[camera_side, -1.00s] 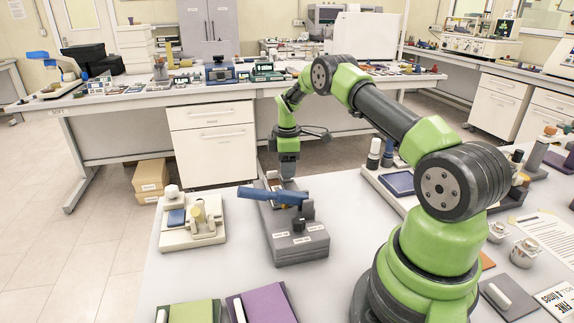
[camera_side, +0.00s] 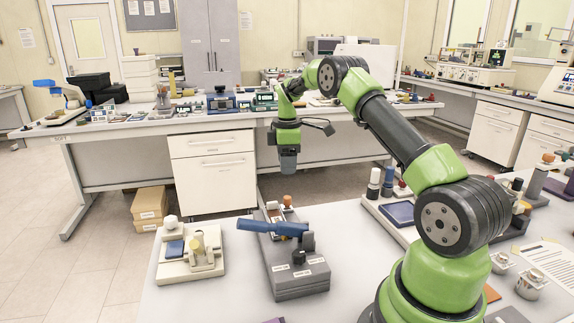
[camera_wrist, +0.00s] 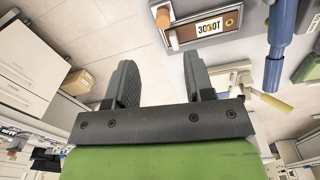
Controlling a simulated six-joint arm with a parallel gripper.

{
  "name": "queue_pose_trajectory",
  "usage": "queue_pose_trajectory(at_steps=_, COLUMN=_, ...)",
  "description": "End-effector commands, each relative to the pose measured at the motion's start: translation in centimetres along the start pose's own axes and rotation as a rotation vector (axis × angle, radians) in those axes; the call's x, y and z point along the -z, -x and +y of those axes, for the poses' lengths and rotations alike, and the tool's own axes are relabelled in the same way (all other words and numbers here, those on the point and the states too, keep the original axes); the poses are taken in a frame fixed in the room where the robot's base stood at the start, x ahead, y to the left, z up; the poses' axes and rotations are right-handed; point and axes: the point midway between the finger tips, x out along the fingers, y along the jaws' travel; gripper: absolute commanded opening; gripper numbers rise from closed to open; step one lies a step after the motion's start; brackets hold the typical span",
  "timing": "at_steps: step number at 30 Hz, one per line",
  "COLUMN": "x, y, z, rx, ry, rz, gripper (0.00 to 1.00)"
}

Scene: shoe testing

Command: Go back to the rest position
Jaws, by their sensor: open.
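My gripper (camera_side: 288,161) hangs from my green and black arm, pointing down above the far side of the grey testing device (camera_side: 298,266). In the wrist view my gripper (camera_wrist: 160,82) shows two dark fingers set well apart, with nothing between them. The grey device has a blue lever (camera_side: 272,227) across its top, and the lever also shows at the upper right of the wrist view (camera_wrist: 279,45). A small labelled block with "3000T" (camera_wrist: 209,27) sits at the device's end in the wrist view. The gripper is clear of the device.
A cream fixture with a blue pad (camera_side: 190,256) stands left of the grey device. Cardboard boxes (camera_side: 151,204) lie on the floor beside the back bench (camera_side: 105,130).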

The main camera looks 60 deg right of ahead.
Motion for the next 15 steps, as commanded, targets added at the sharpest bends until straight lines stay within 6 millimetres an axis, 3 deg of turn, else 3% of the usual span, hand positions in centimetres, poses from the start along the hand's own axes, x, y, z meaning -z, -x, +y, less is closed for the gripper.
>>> queue_pose_trajectory(at_steps=5, x=0.6, y=1.1, z=-0.4, rx=-0.013, ry=-0.017, rz=0.011, gripper=0.48)
queue_pose_trajectory(at_steps=8, x=1.9, y=3.9, z=-1.8, rx=-0.040, ry=-0.067, rz=0.039, gripper=0.48)
queue_pose_trajectory(at_steps=11, x=3.5, y=7.7, z=-4.3, rx=-0.074, ry=-0.151, rz=0.089, gripper=0.48)
queue_pose_trajectory(at_steps=15, x=5.0, y=12.7, z=-9.3, rx=-0.107, ry=-0.289, rz=0.179, gripper=0.48)
